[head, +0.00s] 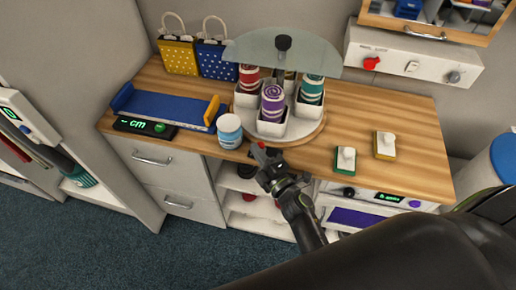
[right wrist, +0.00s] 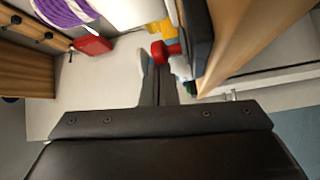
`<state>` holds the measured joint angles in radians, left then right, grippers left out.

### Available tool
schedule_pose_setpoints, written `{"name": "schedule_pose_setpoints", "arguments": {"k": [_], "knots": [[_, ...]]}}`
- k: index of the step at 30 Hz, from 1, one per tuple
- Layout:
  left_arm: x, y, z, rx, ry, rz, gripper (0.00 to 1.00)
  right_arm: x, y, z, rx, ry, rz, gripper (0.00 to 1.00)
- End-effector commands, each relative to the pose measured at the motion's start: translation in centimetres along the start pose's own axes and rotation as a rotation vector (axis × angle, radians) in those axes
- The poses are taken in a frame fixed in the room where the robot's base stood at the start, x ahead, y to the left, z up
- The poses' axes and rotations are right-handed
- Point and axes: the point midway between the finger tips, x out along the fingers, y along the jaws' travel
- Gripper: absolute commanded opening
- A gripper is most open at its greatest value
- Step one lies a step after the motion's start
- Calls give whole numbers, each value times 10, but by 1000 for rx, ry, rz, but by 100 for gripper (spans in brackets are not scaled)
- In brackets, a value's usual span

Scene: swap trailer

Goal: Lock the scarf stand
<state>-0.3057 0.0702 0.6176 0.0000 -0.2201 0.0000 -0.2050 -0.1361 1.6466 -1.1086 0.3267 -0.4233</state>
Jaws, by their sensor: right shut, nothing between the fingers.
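The scarf stand has a round wooden base (head: 308,137) with white square cups (head: 270,127) on a turntable. The cups hold rolled scarves: red (head: 249,78), purple (head: 272,103) and teal (head: 311,90), with one more partly hidden behind. A clear half-round top with a black knob (head: 283,43) sits above them. My right gripper (head: 262,158) is shut and empty at the front edge of the base. In the right wrist view its fingertips (right wrist: 161,63) are close together by a small red part (right wrist: 165,50); contact is unclear. The purple scarf (right wrist: 62,10) shows at the top left.
A blue tray (head: 163,108) and white jar (head: 229,131) stand left of the stand. Two white-handled blocks (head: 346,160) (head: 385,145) lie to the right. Gift bags (head: 178,55) (head: 214,58) stand behind. The wooden counter (head: 410,115) has free room at right.

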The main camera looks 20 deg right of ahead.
Motion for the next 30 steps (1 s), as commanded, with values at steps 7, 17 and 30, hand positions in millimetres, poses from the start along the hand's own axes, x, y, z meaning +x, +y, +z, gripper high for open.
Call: {"name": "schedule_pose_setpoints", "arguments": {"k": [7,17,30], "knots": [[1,-4,-3,3,4,-4,79,-1,0,-1,1,0,1,0],[0,-12,-6,7,7,-14,79,-14,2,12,-3,-1,-2,0],[-1,-4,-7,3,9,-5,79,-26,6,24,0,0,0,0]]}}
